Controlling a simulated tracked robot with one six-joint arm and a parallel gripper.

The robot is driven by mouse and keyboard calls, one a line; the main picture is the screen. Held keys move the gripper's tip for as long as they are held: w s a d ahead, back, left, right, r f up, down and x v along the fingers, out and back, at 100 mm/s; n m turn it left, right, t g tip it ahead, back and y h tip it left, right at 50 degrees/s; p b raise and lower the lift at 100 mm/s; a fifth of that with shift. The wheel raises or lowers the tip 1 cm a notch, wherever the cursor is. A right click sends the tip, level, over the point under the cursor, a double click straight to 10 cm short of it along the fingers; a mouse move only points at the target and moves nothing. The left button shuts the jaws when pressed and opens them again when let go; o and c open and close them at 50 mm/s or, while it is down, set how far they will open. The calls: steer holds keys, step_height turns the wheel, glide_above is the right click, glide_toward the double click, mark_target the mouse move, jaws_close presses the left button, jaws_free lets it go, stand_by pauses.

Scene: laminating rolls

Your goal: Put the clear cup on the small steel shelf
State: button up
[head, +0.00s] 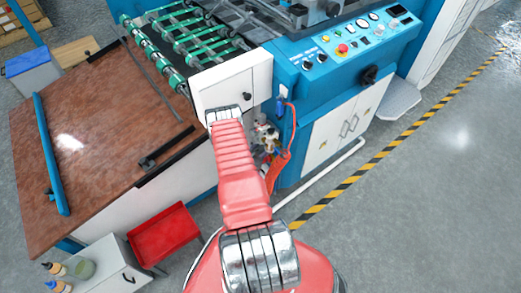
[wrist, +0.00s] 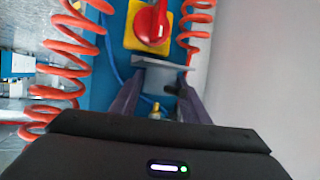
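My gripper (wrist: 161,82) shows in the wrist view with its two dark fingers apart and nothing seen between them. A small grey steel plate (wrist: 165,74), which looks like the small shelf, lies just beyond the fingertips, below a red rotary switch; I see no cup on it. In the head view my gripper is hidden behind my red arm, near the blue machine's side. A greenish, see-through cup-like container (head: 82,268), perhaps the clear cup, stands on a white cabinet (head: 107,262) at the lower left, far from my gripper.
The red switch (wrist: 151,22) sits on a yellow plate, with coiled red hoses (wrist: 75,60) on both sides. Small bottles (head: 54,268) stand beside the container. A red tray (head: 163,236) and a brown table (head: 90,140) are at left. Open floor (head: 430,210) lies at right.

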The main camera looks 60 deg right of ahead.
steer(key=shift+o, duration=1.4)
steer(key=shift+r, duration=0.1)
steer(key=v, duration=1.2)
